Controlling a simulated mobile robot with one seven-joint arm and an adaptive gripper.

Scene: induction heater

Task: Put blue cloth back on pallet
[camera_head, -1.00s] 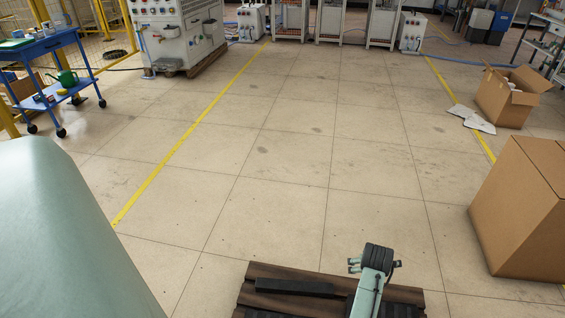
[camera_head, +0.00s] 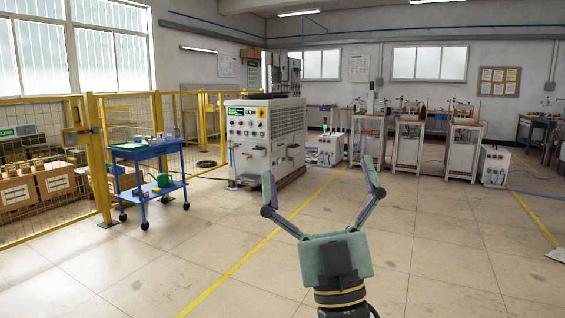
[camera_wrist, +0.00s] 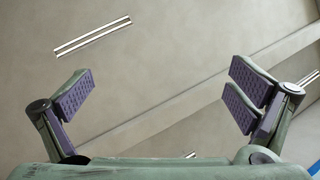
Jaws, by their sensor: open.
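My gripper (camera_head: 318,168) is raised in the middle of the head view, its two fingers spread wide and pointing up. It is open and holds nothing. In the wrist view the open fingers (camera_wrist: 162,78) show against the ceiling, with nothing between them. I cannot make out a blue cloth in either current view. The dark pallet from the earlier head view is outside the current frame.
A blue cart (camera_head: 148,178) with a green watering can stands at left, before a yellow fence (camera_head: 98,160). White benches (camera_head: 408,148) and a floor cabinet (camera_head: 494,166) line the back. Open tiled floor with a yellow line lies between.

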